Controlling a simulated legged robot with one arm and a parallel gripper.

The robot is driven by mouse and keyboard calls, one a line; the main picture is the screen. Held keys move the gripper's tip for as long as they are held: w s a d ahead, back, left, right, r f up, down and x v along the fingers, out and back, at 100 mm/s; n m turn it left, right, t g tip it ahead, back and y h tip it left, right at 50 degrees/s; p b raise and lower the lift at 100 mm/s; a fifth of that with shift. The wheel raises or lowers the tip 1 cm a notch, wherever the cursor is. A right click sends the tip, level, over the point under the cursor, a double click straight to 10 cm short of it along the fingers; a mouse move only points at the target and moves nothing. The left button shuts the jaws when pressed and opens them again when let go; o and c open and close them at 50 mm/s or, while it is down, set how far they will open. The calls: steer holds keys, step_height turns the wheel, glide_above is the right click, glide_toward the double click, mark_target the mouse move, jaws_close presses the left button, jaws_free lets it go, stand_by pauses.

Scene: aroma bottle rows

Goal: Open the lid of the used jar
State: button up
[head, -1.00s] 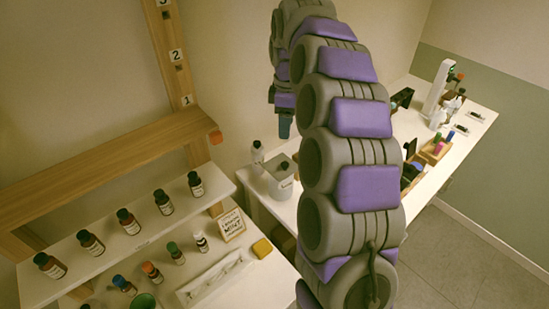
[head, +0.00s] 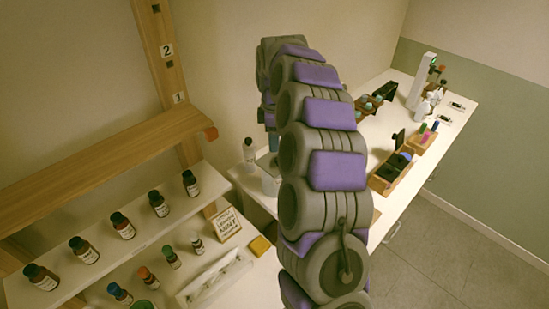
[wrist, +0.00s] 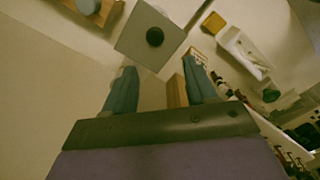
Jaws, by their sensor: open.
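The used jar appears to be the pale square jar whose lid (wrist: 138,25) has a dark round knob (wrist: 155,37), seen from above in the wrist view. The lid sits on it. In the head view the jar (head: 268,184) stands on the white table, mostly hidden behind my arm. My gripper (wrist: 159,63) is open and empty, its two blue-grey fingers apart and pointing toward the jar. In the picture the knob lies just beyond the fingertips, between their lines. The fingers (head: 271,142) also show in the head view, above the jar.
A bottle (head: 249,150) stands behind the jar. Several brown bottles line a white shelf (head: 140,236) at left. A yellow block (head: 260,245), a card (head: 227,223) and a white tray (head: 205,284) are near. A wooden box (head: 392,171) stands on the table at right.

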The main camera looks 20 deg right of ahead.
mark_target(276, 160)
steer(key=d+f, duration=0.1)
steer(key=f, duration=0.1)
steer(key=d+f, duration=0.1)
steer(key=f, duration=0.2)
steer(key=d+f+b, duration=0.1)
steer(key=f, duration=0.1)
steer(key=shift+f, duration=0.2)
steer(key=shift+a+f, duration=0.15)
steer(key=shift+f, duration=0.15)
steer(key=shift+a+f, duration=0.1)
steer(key=shift+a, duration=0.95)
steer(key=shift+d, duration=0.9)
steer(key=c, duration=0.5)
steer(key=shift+a, duration=0.3)
jaws_close()
